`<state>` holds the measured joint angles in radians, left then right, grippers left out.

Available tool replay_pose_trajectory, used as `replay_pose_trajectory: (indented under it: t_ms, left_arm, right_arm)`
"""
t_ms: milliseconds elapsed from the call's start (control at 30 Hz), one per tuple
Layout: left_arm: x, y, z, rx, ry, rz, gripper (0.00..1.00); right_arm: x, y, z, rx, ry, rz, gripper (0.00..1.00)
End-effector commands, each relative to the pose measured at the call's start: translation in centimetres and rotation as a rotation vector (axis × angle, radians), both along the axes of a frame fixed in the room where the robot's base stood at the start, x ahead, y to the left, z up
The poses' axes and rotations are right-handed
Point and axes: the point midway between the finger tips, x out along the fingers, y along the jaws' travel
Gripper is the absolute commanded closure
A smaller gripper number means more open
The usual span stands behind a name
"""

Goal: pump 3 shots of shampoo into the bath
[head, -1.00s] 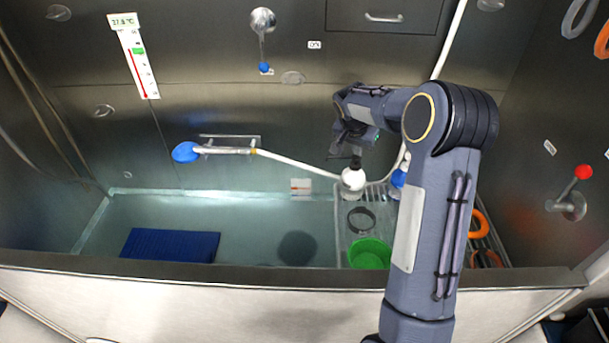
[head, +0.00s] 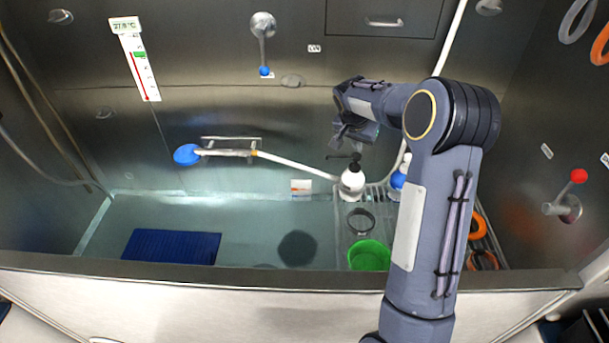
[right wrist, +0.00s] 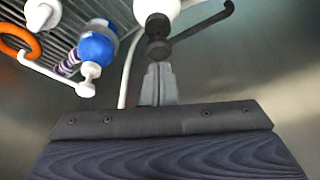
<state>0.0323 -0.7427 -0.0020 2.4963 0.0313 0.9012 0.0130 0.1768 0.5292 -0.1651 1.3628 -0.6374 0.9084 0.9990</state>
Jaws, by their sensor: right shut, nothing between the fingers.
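A white bottle (head: 352,183) with a black pump top (head: 355,162) stands on the ridged rack at the bath's right part. A blue bottle with a white pump top (head: 398,180) stands to its right, partly behind my right arm. I cannot read which is shampoo. My right gripper (head: 347,140) is shut and empty, just above the black pump top and apart from it. In the right wrist view the shut fingers (right wrist: 159,84) point toward the black pump top (right wrist: 158,32); the blue bottle (right wrist: 96,50) is at left. The bath (head: 150,212) holds clear water. My left gripper is out of view.
A blue mat (head: 170,246) lies at the bath's left. A shower hose with a blue head (head: 187,154) crosses the back wall. The bath's front rim (head: 270,280) runs across.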

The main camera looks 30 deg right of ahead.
Motion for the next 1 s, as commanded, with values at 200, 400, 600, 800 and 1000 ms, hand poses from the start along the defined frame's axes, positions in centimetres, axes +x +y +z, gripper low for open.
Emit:
replay_pose_trajectory:
  t_ms: [200, 400, 600, 800, 1000]
  left_arm:
    - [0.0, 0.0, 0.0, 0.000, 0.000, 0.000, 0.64]
    - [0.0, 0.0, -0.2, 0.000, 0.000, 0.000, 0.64]
    - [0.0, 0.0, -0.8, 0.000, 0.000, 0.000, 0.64]
    - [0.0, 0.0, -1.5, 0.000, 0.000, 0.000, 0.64]
    - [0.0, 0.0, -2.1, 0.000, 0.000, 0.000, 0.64]
  right_arm:
    - [0.0, 0.0, 0.0, -0.001, -0.001, -0.001, 1.00]
    - [0.0, 0.0, -0.2, -0.001, -0.001, -0.001, 1.00]
    - [0.0, 0.0, -0.9, -0.001, -0.001, 0.000, 1.00]
    - [0.0, 0.0, -1.6, -0.001, -0.001, 0.000, 1.00]
    - [0.0, 0.0, -2.3, 0.000, 0.001, 0.000, 1.00]
